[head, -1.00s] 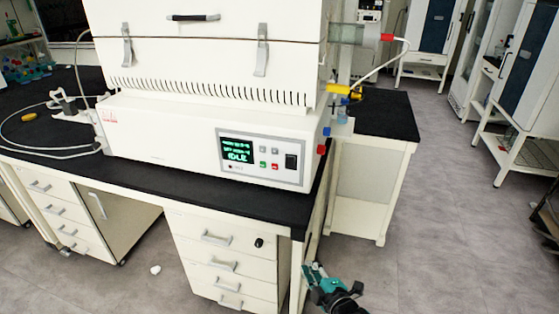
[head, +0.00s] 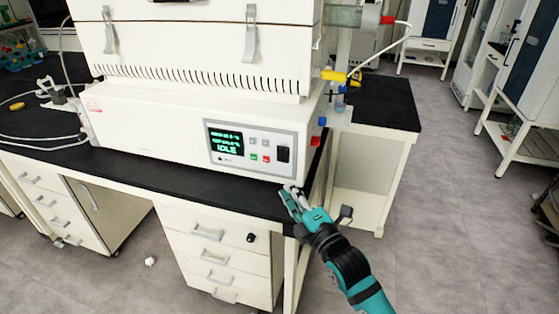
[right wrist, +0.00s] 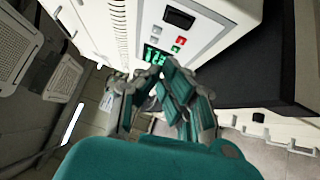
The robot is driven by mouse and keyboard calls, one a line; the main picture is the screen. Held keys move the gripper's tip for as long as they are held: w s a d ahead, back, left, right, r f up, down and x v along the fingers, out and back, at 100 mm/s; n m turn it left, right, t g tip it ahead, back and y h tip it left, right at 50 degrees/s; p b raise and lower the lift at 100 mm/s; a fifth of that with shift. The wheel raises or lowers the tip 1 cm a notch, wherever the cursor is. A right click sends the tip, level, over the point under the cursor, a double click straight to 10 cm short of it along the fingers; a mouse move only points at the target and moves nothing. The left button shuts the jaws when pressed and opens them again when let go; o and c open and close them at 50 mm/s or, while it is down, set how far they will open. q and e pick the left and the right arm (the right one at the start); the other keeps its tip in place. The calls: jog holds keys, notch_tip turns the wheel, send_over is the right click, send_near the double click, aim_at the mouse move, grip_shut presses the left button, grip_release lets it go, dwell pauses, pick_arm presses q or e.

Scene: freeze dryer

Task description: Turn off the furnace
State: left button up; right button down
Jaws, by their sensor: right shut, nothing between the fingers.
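The furnace (head: 150,125) is a white box on a black bench top, with a vented upper part and a control panel at its lower right front. Its screen (head: 226,142) glows green and reads IDLE. A green button (head: 253,157), a red button (head: 266,158) and a black rocker switch (head: 283,154) are beside it. My right gripper (head: 291,194) is shut and empty, below and just right of the panel, apart from it, near the bench's front edge. In the right wrist view the gripper (right wrist: 160,75) covers part of the panel; the black switch (right wrist: 179,18) shows above it. My left gripper is not in view.
The black bench top (head: 160,175) leaves a narrow strip before the furnace. White drawers (head: 215,250) are below it. A glass tube (head: 343,17) with a red cap sticks out at the furnace's right. Open grey floor (head: 440,220) lies to the right.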

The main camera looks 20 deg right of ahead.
aim_at(283, 156)
jog(key=d+x, duration=0.2)
jog(key=x, duration=0.9)
jog(key=shift+w+d+p, duration=0.3)
jog(key=shift+w+p, duration=0.05)
jog(key=shift+p, duration=0.05)
jog(key=shift+r, duration=0.15)
jog(key=shift+w+d+r+p, duration=0.2)
jog(key=shift+r+p, duration=0.25)
jog(key=shift+p, duration=0.5)
jog(key=shift+f, duration=0.35)
jog(key=shift+a, duration=0.1)
